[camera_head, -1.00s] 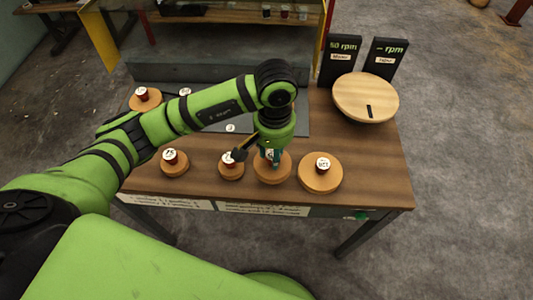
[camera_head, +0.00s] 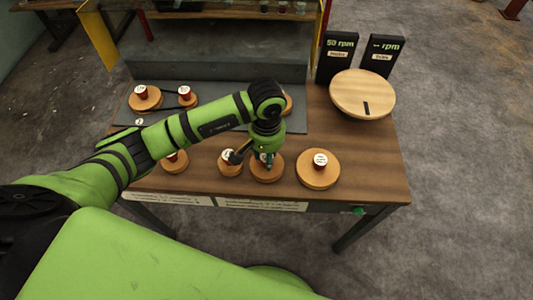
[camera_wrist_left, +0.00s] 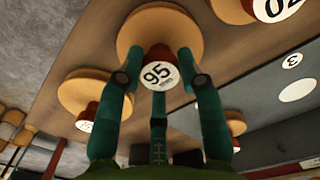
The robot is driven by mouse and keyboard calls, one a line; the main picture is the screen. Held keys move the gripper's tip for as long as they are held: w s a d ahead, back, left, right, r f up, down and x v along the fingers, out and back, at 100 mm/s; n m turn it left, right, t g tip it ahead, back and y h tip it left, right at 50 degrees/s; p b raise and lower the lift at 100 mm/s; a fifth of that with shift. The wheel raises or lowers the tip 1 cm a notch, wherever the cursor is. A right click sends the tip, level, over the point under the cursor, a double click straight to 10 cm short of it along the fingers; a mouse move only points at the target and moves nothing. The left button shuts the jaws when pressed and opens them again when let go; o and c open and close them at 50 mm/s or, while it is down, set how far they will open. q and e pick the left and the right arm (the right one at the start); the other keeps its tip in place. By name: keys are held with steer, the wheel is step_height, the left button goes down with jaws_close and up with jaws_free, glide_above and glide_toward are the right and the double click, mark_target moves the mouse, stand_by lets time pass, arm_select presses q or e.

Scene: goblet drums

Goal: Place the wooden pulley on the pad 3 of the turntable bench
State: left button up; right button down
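The wooden pulley below my left gripper is an orange-brown disc (camera_head: 267,173) with a red hub, at the front of the bench (camera_head: 375,160). In the left wrist view the same disc (camera_wrist_left: 150,25) has a white label reading 95. My left gripper (camera_head: 264,160) points down over it. Its fingers (camera_wrist_left: 160,68) stand around the red hub, with a slight gap at the left finger; they look open. The grey board (camera_wrist_left: 240,80) bears a white mark 3 (camera_wrist_left: 292,61) beside a blank white circle (camera_wrist_left: 297,90). My arm hides part of this board in the head view.
Other pulleys stand close on the front row: one on the right (camera_head: 318,170), two on the left (camera_head: 230,165) (camera_head: 174,163). Two belted pulleys (camera_head: 145,98) (camera_head: 185,97) sit on the board. A pale turntable (camera_head: 362,93) and rpm signs (camera_head: 338,55) stand at right.

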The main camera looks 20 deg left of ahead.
arm_select(q)
steer(key=shift+o, duration=0.8)
